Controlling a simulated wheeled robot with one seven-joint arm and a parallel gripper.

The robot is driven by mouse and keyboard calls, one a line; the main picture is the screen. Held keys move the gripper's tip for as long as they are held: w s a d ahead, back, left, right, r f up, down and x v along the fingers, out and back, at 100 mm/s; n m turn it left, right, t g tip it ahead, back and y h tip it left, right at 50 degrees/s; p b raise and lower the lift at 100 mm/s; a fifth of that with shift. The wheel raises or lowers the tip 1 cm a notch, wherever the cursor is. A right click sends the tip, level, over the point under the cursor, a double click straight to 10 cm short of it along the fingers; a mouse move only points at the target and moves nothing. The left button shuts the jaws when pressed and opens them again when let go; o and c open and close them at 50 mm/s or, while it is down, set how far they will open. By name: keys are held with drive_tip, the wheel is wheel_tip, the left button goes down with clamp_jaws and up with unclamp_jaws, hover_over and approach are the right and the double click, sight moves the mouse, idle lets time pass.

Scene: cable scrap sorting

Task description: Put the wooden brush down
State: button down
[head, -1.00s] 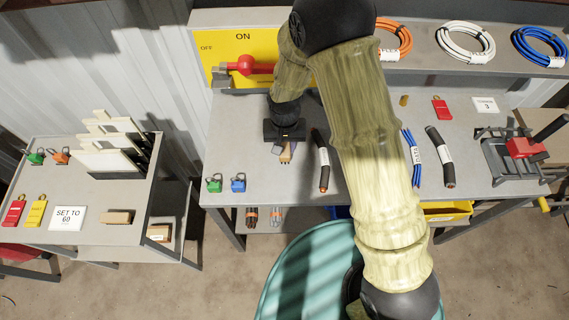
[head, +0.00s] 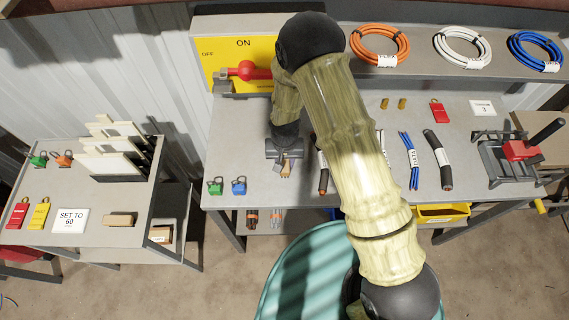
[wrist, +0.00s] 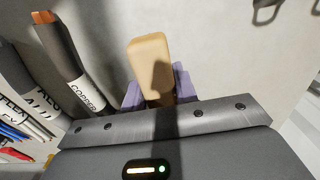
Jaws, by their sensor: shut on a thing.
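The wooden brush (wrist: 149,62) is a tan, rounded block in the wrist view, between the purple finger pads of my gripper (wrist: 158,90). My gripper is shut on it. In the head view my gripper (head: 285,168) is over the left part of the grey workbench (head: 262,190), with a small tan end of the brush (head: 286,171) showing below it. Whether the brush touches the bench top is hard to tell. Its lower part is hidden in the wrist view.
A red-handled switch panel (head: 246,62) stands behind.

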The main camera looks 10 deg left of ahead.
drive_tip(key=shift+f+p, duration=0.3)
drive_tip(key=shift+f, duration=1.1)
drive_tip(key=shift+f, duration=0.25)
drive_tip(key=c, duration=1.1)
unclamp_jaws()
drive_tip(key=shift+d, duration=0.2)
drive_tip(key=shift+s, duration=0.1)
drive_tip(key=shift+w+r+b, duration=0.2)
drive_tip(key=shift+r+b, duration=0.1)
drive_tip(key=shift+r, duration=0.3)
drive_tip(key=r+b, duration=0.1)
drive_tip(key=r, duration=0.4)
drive_tip(key=r+b, duration=0.1)
drive_tip(key=r, duration=0.5)
drive_tip(key=shift+s+a+r+b, duration=0.1)
drive_tip(key=shift+a+r+b, duration=0.1)
drive_tip(key=shift+b, duration=0.15)
